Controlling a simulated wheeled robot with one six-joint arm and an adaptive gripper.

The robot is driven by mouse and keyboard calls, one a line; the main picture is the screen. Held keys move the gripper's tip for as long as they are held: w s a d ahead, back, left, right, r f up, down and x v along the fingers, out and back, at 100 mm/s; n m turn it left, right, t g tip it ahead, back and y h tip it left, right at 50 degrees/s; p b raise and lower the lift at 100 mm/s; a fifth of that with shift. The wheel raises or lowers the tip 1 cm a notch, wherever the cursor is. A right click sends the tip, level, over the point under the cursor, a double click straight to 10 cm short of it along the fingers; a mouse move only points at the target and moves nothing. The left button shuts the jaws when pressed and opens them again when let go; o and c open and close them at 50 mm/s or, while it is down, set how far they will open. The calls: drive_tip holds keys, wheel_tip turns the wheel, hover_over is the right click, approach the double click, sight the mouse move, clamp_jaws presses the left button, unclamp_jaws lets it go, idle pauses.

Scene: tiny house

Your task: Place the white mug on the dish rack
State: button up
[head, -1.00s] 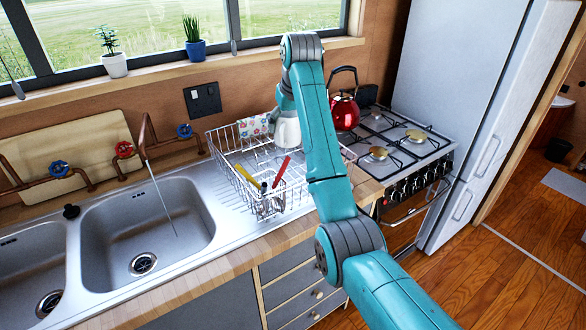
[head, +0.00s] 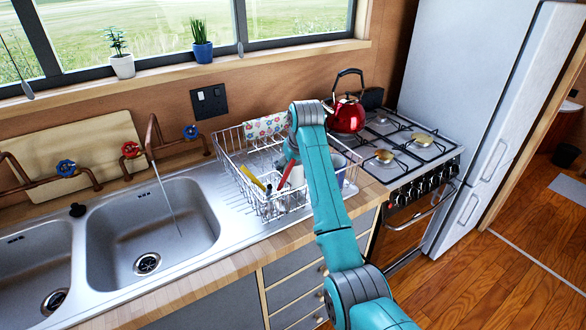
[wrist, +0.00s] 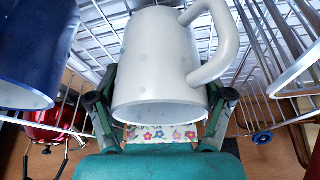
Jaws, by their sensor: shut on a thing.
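The white mug (wrist: 158,60) fills the middle of the wrist view, its handle on the right. My gripper (wrist: 163,92) is shut on it, with one finger on each side. In the head view a small part of the white mug (head: 297,176) shows beside my arm, low within the dish rack (head: 229,152). The wire bars of the rack (wrist: 105,25) lie close behind the mug in the wrist view. I cannot tell whether the mug touches the rack floor. My arm hides most of the gripper in the head view.
A dark blue cup (wrist: 35,50) is close on the left in the wrist view, and a white item (wrist: 298,75) is at the right edge. Yellow (head: 252,178) and red (head: 286,174) utensils stand at the rack's front. A red kettle (head: 346,115) is on the stove behind.

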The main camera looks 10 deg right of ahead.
drive_tip(key=shift+f, duration=0.2)
drive_tip(key=o, duration=1.7)
